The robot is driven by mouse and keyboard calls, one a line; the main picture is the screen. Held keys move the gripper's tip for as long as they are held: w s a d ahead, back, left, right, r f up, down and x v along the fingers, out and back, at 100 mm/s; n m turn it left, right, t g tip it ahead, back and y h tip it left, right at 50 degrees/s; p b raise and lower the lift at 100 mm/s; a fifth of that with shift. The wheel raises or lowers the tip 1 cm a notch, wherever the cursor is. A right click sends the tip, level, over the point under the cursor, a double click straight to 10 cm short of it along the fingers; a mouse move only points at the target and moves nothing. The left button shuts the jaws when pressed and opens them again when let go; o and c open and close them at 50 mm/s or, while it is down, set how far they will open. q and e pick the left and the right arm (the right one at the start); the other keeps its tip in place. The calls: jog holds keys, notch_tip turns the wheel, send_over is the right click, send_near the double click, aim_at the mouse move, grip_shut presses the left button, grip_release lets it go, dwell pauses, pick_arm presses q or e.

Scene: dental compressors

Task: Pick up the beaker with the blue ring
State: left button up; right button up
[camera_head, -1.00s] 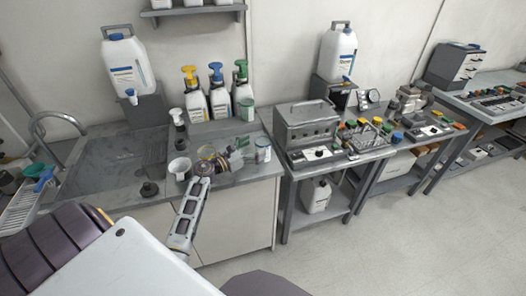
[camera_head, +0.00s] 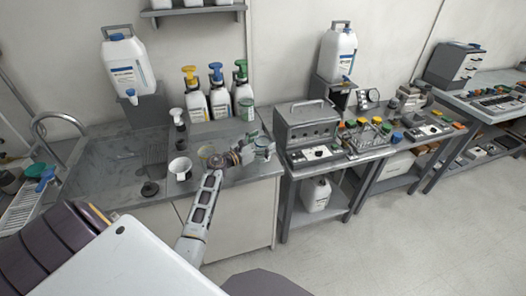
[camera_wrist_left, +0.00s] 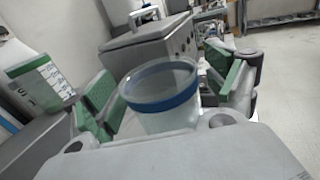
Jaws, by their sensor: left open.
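The beaker with the blue ring (camera_wrist_left: 160,95) is clear and stands upright between the open fingers of my left gripper (camera_wrist_left: 166,92) in the left wrist view. Green pads line the fingers on both sides of it. I see a gap on the right; contact on the left is hard to judge. In the head view my left gripper (camera_head: 258,146) is at the right end of the sink counter, and the beaker (camera_head: 268,148) is partly hidden by its fingers. My right gripper is out of view.
Pump bottles (camera_head: 219,97) stand behind. A grey metal box (camera_head: 306,125) is close on the right.

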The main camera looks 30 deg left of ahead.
pick_arm(q)
jog(key=c, duration=1)
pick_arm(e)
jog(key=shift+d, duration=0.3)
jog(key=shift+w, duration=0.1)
pick_arm(q)
jog(key=shift+r, duration=0.15)
jog(key=shift+r, duration=0.6)
notch_tip(320, 180, up, 9)
jog(key=shift+f+p, duration=0.2)
jog(key=shift+p, duration=0.2)
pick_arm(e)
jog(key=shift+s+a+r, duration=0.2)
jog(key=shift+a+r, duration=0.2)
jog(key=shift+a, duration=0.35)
